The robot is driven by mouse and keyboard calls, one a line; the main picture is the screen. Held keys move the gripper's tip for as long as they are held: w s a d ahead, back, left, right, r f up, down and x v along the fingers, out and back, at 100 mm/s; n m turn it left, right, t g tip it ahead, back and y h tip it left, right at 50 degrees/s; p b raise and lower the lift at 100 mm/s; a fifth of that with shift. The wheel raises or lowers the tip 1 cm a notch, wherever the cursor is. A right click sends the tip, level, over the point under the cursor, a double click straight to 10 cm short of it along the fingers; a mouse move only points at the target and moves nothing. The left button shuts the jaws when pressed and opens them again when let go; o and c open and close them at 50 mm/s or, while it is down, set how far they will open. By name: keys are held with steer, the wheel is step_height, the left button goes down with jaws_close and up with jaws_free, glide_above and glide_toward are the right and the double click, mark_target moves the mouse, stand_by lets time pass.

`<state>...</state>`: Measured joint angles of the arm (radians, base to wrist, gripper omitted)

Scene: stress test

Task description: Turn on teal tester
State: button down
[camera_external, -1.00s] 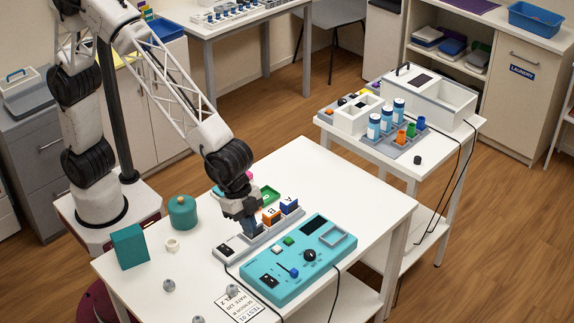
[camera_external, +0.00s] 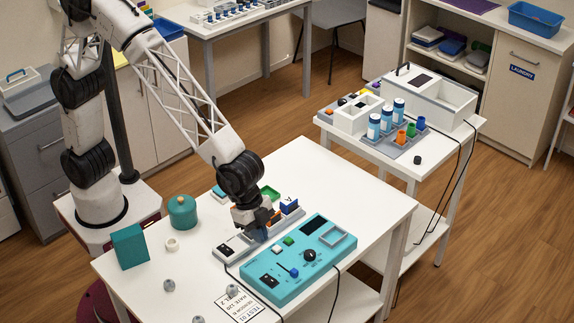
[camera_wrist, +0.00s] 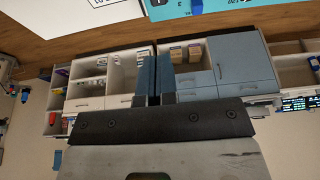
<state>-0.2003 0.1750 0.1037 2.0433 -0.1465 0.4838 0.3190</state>
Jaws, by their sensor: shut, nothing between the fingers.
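The teal tester (camera_external: 268,283) lies on the white table, with a dark screen, a black knob (camera_external: 309,255), a white button, a green button, a blue lever (camera_external: 294,272) and a black rocker switch (camera_external: 269,281) on its face. Part of it shows at the top edge of the wrist view (camera_wrist: 240,5). My gripper (camera_external: 256,237) is above the grey strip just behind the tester, apart from the tester's controls. In the wrist view its blue fingers (camera_wrist: 153,80) are together with nothing between them. The fingertips are hard to make out in the external view.
A grey strip (camera_external: 231,244) holds a block marked A (camera_external: 289,205) and an orange block mostly hidden by my gripper. A teal box (camera_external: 130,247), a teal round jar (camera_external: 183,213), a white ring and several grey knobs stand at left. A printed sheet (camera_external: 238,308) lies in front.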

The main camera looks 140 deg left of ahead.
glide_above(273, 281)
steer(key=s, duration=0.1)
step_height(273, 281, down, 10)
steer(key=shift+s+r, duration=0.1)
steer(key=shift+s, duration=0.05)
steer(key=shift+f, duration=1.3)
steer(key=shift+w, duration=0.2)
